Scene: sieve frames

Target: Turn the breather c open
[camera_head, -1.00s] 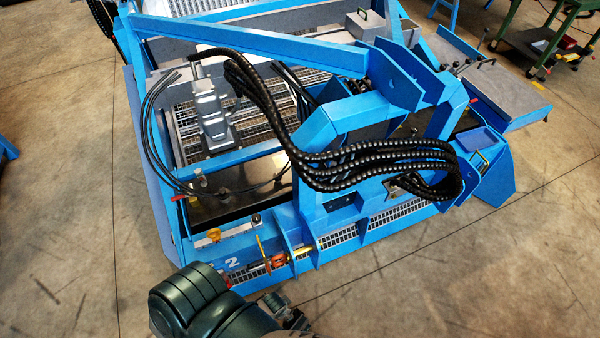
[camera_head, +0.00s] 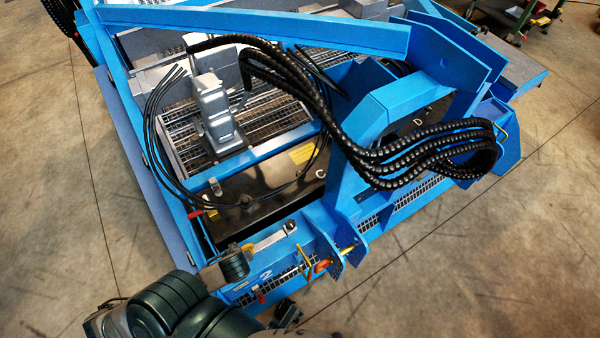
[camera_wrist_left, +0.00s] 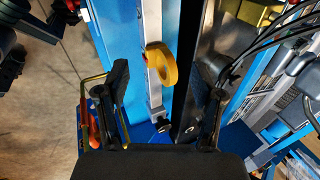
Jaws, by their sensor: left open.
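My left gripper (camera_wrist_left: 165,68) is open in the left wrist view, its dark fingers apart on either side of a yellow rounded part (camera_wrist_left: 161,64). This part sits on a pale bar (camera_wrist_left: 153,22), with a dark knob (camera_wrist_left: 162,125) nearer my palm. Contact is not visible. In the head view, my left arm (camera_head: 170,308) enters at the bottom left and covers part of the pale bar's left end; the fingertips cannot be made out there. I cannot tell which fitting is breather c.
The blue machine frame (camera_head: 295,30) spans the scene. Thick black hoses (camera_head: 425,150) loop at the right, and thin black cables (camera_head: 152,130) curve over the tank. A yellow lever (camera_head: 306,254) and orange fitting (camera_head: 321,266) stand on the front beam. Floor at the lower right is clear.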

